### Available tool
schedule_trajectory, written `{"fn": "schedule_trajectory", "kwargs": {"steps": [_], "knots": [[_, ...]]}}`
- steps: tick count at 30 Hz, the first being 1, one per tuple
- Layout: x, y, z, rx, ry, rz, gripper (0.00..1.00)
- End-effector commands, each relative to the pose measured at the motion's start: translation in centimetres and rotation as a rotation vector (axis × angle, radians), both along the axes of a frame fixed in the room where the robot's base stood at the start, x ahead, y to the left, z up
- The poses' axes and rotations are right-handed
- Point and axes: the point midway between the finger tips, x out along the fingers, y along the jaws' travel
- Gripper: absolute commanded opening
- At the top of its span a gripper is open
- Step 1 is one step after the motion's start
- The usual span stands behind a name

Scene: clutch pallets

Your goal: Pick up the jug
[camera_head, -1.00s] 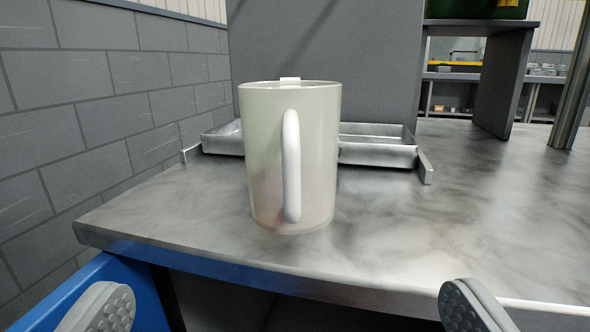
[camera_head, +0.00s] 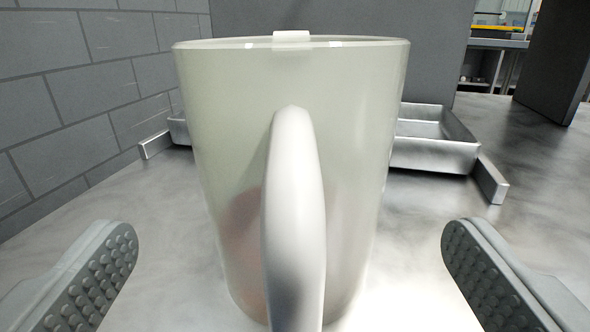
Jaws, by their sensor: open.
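The jug (camera_head: 350,130) is a pale, off-white, slightly see-through vessel standing upright on the grey metal worktop. Its white handle (camera_head: 293,220) faces me, and a small white spout shows at the far rim. A brownish patch shows low on its body. My gripper (camera_head: 290,265) is open, with one studded grey pad at the lower left and one at the lower right. The jug's body and handle lie between the pads in the picture, with clear gaps on both sides. Neither pad touches the jug. The jug's base is partly cut off by the bottom edge.
A shallow metal tray (camera_head: 432,155) stands on the worktop (camera_head: 545,185) behind the jug. A grey block wall (camera_head: 85,75) rises at the left. A dark upright panel (camera_head: 440,50) stands behind the tray.

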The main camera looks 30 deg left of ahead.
Motion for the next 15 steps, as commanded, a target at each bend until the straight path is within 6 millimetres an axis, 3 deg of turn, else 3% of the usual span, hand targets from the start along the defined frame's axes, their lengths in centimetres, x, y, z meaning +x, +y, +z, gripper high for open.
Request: {"fn": "schedule_trajectory", "kwargs": {"steps": [7, 15], "knots": [[3.1, 1.4, -0.2, 0.0, 0.0, 0.001, 1.0], [3.6, 1.7, -0.2, 0.0, 0.001, 0.0, 1.0]]}}
